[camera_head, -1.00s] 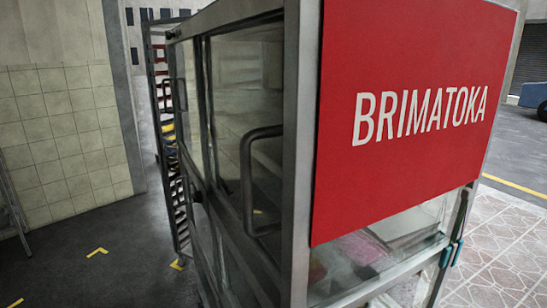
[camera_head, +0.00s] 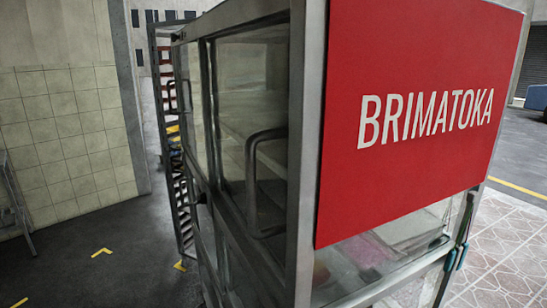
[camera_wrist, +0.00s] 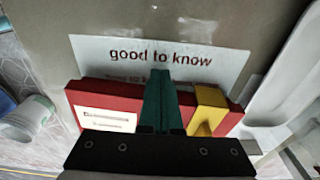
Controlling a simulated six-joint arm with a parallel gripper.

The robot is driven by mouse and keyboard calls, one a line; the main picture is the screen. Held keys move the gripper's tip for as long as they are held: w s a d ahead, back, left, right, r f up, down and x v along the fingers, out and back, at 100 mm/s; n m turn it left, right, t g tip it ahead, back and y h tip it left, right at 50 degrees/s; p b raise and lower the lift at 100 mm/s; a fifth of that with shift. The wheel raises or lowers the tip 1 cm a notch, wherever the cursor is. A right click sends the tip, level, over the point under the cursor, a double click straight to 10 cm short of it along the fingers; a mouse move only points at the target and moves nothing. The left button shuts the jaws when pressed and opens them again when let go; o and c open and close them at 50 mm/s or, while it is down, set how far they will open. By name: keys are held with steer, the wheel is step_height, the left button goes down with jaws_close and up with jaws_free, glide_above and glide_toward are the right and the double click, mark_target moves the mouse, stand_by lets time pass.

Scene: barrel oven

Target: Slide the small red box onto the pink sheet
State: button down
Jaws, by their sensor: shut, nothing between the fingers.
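A red box (camera_wrist: 105,94) with a white label lies across the middle of the wrist view. My gripper (camera_wrist: 161,76) has its dark green fingers shut together, with nothing between them. They overlap the middle of the red box in the picture; I cannot tell whether they touch it. A pink patch (camera_head: 367,252) shows through the glass low in the cabinet in the head view; it may be the pink sheet, but its outline is unclear. No pink sheet shows clearly in the wrist view. My gripper does not show clearly in the head view.
A white "good to know" sign (camera_wrist: 160,57) lies behind the red box. A yellow piece (camera_wrist: 209,106) overlaps the box's right part. A white cup (camera_wrist: 28,118) is at left, a white tray (camera_wrist: 290,65) at right. A red BRIMATOKA panel (camera_head: 425,120) covers the glass cabinet's upper side.

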steer(key=shift+w+d, duration=0.3)
steer(key=shift+d, duration=0.3)
steer(key=shift+w+d, duration=0.3)
steer(key=shift+d, duration=0.3)
steer(key=shift+w+d, duration=0.3)
steer(key=shift+d, duration=0.3)
steer(key=shift+w+d, duration=0.3)
steer(key=shift+d, duration=0.3)
steer(key=shift+w+d, duration=0.3)
steer(key=shift+d, duration=0.3)
steer(key=shift+w+d, duration=0.3)
steer(key=shift+d, duration=0.3)
steer(key=shift+w+d, duration=0.3)
steer(key=shift+d, duration=0.3)
steer(key=shift+w+d, duration=0.3)
steer(key=shift+d, duration=0.3)
steer(key=shift+w+d, duration=0.3)
steer(key=shift+d, duration=0.3)
steer(key=shift+d, duration=0.1)
steer(key=shift+w+d, duration=0.45)
steer(key=shift+d, duration=0.4)
steer(key=shift+w+d, duration=0.45)
steer(key=shift+d, duration=0.4)
